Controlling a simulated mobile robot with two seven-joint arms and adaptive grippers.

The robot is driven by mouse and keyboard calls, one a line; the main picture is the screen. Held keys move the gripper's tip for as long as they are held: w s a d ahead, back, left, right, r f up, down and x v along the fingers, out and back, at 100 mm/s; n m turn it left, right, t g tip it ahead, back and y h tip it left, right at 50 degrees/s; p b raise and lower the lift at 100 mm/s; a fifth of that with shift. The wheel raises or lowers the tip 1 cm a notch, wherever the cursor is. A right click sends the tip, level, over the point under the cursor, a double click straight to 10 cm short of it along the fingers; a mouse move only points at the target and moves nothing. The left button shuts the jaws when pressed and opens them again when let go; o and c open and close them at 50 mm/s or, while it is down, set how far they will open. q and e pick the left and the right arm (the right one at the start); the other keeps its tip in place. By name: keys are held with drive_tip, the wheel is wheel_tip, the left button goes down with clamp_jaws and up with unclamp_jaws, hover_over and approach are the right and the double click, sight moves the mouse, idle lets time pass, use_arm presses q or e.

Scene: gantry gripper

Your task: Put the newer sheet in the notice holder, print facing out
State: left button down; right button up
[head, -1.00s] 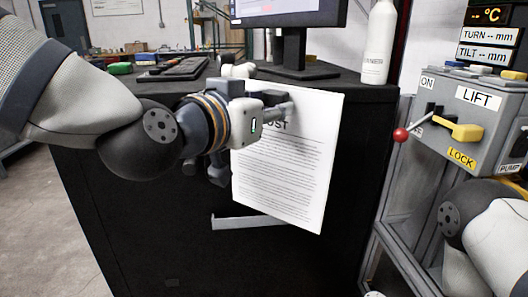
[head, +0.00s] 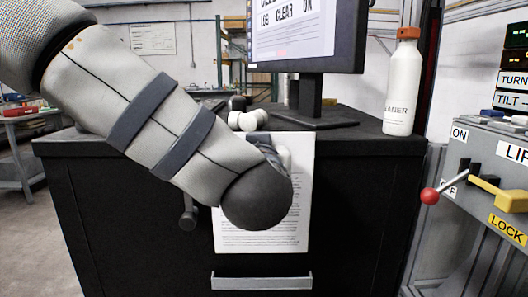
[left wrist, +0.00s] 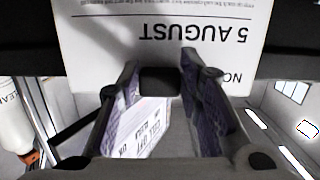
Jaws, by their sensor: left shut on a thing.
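The white printed sheet (head: 302,190) is upright in front of the black cabinet in the head view, print towards me. My forearm hides its middle. Its bottom edge is a little above the silver strip of the notice holder (head: 262,281) on the cabinet front. In the left wrist view the sheet (left wrist: 110,45) reads "5 AUGUST" upside down. My left gripper (left wrist: 160,78) is shut on the sheet at its heading edge. In the head view this gripper is mostly hidden behind my arm. My right gripper is not in view.
The black cabinet (head: 120,215) has a monitor (head: 305,35) and a white bottle with an orange cap (head: 402,90) on top. A lift control box (head: 490,165) with a red-knobbed lever stands at the right. A grey handle-like part (head: 188,215) shows left of the sheet.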

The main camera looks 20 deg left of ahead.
use_arm(q)
drive_tip(key=shift+f, duration=2.8)
drive_tip(key=shift+d, duration=0.1)
drive_tip(key=shift+f, duration=2.05)
drive_tip(key=c, duration=1.1)
unclamp_jaws()
drive_tip(key=shift+o, duration=0.2)
drive_tip(key=v, duration=1.2)
